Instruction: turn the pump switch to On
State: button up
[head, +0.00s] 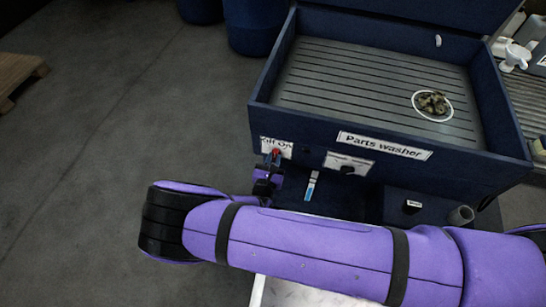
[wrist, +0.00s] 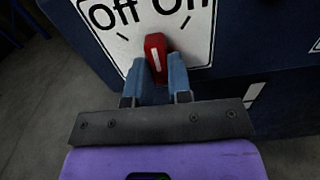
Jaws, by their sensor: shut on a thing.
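The pump switch (wrist: 155,50) is a small red knob with a white line, on a white plate (wrist: 107,28) lettered "Off" at left and "On" at right. The knob's line points nearly straight up in the wrist view, between the two tick marks. My gripper (wrist: 157,80) is shut on the knob, one blue finger on each side. In the head view the red knob (head: 276,152) shows small on the front of the parts washer (head: 478,172), below its left corner. My gripper (head: 268,172) reaches it from below, partly hidden by my purple arm.
A second plate with a black knob (head: 347,170) is to the right, under the "Parts washer" label (head: 384,146). Blue drums (head: 262,28) stand behind.

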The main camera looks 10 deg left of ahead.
jog(key=m, duration=0.4)
jog(key=shift+m, duration=0.3)
jog(key=m, duration=0.4)
jog(key=shift+d, duration=0.15)
jog(key=o, duration=1.5)
jog(key=shift+s, duration=0.1)
jog(key=s, duration=0.7)
jog(key=shift+a, duration=0.3)
